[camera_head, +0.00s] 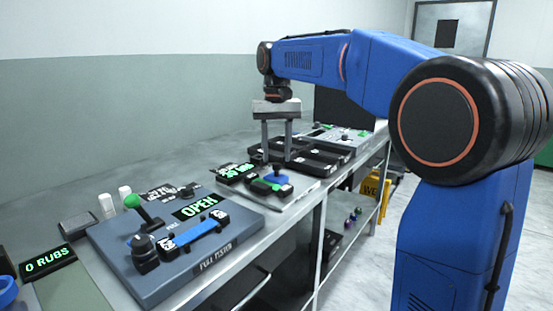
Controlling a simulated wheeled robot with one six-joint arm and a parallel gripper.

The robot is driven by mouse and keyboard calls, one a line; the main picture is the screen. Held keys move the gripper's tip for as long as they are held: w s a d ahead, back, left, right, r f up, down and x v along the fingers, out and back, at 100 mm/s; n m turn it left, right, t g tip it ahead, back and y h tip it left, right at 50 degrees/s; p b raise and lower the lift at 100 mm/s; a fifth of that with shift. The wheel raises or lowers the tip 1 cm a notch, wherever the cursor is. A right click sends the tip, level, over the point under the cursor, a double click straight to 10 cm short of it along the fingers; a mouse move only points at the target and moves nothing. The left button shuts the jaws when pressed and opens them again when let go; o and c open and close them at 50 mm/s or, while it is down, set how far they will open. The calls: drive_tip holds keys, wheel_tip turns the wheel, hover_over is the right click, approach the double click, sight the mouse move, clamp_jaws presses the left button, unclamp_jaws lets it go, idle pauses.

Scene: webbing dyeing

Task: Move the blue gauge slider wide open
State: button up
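A long blue bar (194,234) with black ends lies on the near grey control panel (130,262); it looks like the blue gauge slider. A display behind it reads "OPEN" in green (195,207), and the panel's front label (215,257) is hard to read. I cannot tell where along its travel the slider stands. My gripper (277,150) points down, with its two fingers apart and nothing visible between them. It is farther back along the bench than the slider, apart from it, over the black trays' near end.
A green-knobbed lever (132,201) and a black knob (143,250) stand close to the slider. A second panel (292,197) carries a blue round knob (276,177). Black trays (320,156) lie beyond. A display reads "0 RUGS" (49,262).

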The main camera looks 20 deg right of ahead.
drive_tip(key=shift+f, duration=1.15)
drive_tip(key=shift+c, duration=0.6)
clamp_jaws()
drive_tip(key=shift+w+d, duration=0.65)
drive_tip(key=shift+d, duration=0.25)
drive_tip(key=shift+w+d, duration=0.65)
drive_tip(key=shift+d, duration=0.2)
drive_tip(key=shift+r, duration=0.1)
drive_tip(key=shift+o, duration=0.6)
unclamp_jaws()
drive_tip(key=shift+d, duration=0.15)
